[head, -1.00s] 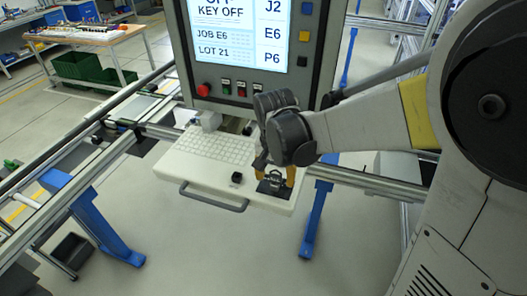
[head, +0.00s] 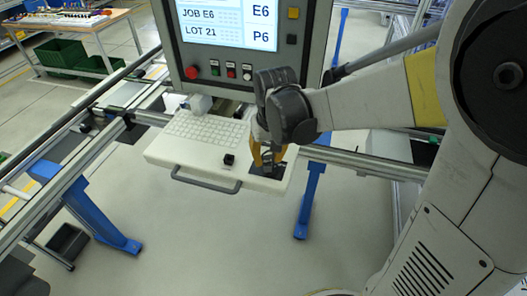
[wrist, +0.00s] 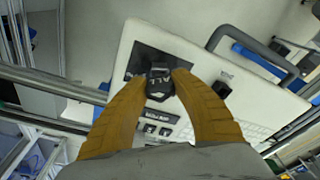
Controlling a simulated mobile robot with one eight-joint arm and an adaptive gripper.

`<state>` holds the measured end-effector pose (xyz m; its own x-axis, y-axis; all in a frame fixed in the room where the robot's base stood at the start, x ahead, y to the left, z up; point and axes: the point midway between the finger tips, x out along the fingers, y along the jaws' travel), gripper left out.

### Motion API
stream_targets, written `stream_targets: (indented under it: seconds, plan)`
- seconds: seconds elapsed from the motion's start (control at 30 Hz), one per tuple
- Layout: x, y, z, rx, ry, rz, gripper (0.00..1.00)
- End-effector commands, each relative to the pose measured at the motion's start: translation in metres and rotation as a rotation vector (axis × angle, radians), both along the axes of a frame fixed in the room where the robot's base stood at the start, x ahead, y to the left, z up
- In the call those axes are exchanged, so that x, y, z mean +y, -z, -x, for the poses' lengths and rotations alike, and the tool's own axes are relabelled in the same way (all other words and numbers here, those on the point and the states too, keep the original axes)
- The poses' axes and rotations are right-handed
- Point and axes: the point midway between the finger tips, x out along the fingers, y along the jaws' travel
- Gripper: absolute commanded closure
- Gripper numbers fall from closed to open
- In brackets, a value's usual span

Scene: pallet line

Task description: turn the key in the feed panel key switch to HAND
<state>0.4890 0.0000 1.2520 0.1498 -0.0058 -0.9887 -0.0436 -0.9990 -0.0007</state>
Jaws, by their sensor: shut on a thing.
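The feed panel key switch is a black plate (head: 268,171) on the right end of the white keyboard shelf. In the wrist view the black plate (wrist: 152,62) lies just beyond my fingertips, with white marks too small to read. A black key (wrist: 159,84) with pale lettering stands at the plate. My gripper (head: 267,158) points down over the plate. Its two yellow fingers (wrist: 161,82) are shut on the key's head, one on each side. In the head view the fingers hide the key. I cannot tell which position the switch points to.
The white shelf (head: 200,147) carries a keyboard, a small black knob (head: 229,159) left of my gripper, and a front handle (head: 205,183). Above stands a grey panel with a screen (head: 222,20) and a red button (head: 191,72). Metal rails run on both sides.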

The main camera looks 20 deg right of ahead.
Motion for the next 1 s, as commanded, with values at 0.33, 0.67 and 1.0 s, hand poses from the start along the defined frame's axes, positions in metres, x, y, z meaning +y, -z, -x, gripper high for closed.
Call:
stream_targets:
  seconds: [0.33,0.67,1.0]
  plan:
    - [-0.0002,0.0004,0.0001,0.0,-0.314,0.0,0.55]
    - [-0.0002,0.0002,0.0001,0.0,-0.311,0.001,0.23]
    - [-0.0002,0.0001,0.0,0.0,-0.31,0.001,0.23]
